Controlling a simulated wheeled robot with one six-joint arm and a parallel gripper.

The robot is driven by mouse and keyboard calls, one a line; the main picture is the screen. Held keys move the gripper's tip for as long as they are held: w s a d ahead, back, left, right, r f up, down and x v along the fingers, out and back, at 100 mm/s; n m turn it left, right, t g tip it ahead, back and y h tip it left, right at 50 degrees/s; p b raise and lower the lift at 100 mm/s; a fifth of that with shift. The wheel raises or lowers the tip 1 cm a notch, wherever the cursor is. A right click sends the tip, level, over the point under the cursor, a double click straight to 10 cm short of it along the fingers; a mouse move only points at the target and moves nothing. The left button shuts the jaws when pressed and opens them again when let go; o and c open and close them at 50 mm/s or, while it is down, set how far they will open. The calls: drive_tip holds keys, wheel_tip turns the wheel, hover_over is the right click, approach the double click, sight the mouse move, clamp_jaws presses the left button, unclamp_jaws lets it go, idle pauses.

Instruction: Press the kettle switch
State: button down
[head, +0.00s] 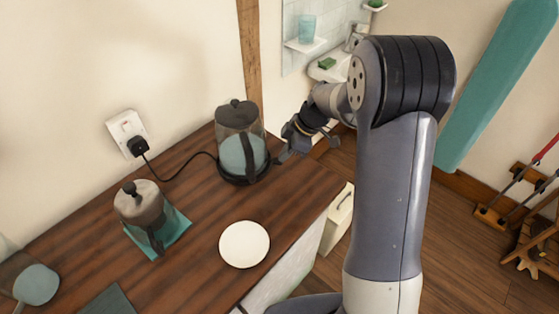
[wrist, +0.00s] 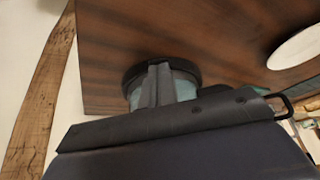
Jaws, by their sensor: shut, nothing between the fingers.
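The kettle (head: 238,150) is glass with teal water, a black lid, handle and base. It stands upright near the back right of the dark wooden counter (head: 205,200). Its black cord runs left to a plug in the white wall socket (head: 126,130). My gripper (head: 281,158) is shut and empty, just right of the kettle near its base. I cannot tell whether it touches the kettle. The switch itself cannot be made out in either view.
A metal pot (head: 140,203) stands on a teal mat (head: 178,232) left of the kettle. A white plate (head: 244,244) lies in front. A teal-blue cup (head: 36,284) is at the far left. A wooden post (head: 251,60) rises behind the kettle. Counter between plate and kettle is clear.

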wheel_tip(320, 180, down, 2)
drive_tip(key=shift+f+b, duration=0.1)
drive_tip(key=shift+b, duration=1)
drive_tip(key=shift+r, duration=0.35)
drive_tip(key=shift+s+d+r+b, duration=0.15)
drive_tip(key=shift+d+r, duration=0.1)
drive_tip(key=shift+d, duration=0.55)
drive_tip(key=shift+w+d+r+b, duration=0.1)
drive_tip(key=shift+d+r+b, duration=0.1)
drive_tip(key=shift+d, duration=0.55)
drive_tip(key=v, duration=1)
drive_tip(key=shift+r+b, duration=0.35)
drive_tip(key=shift+r, duration=0.05)
drive_tip(key=shift+d, duration=0.1)
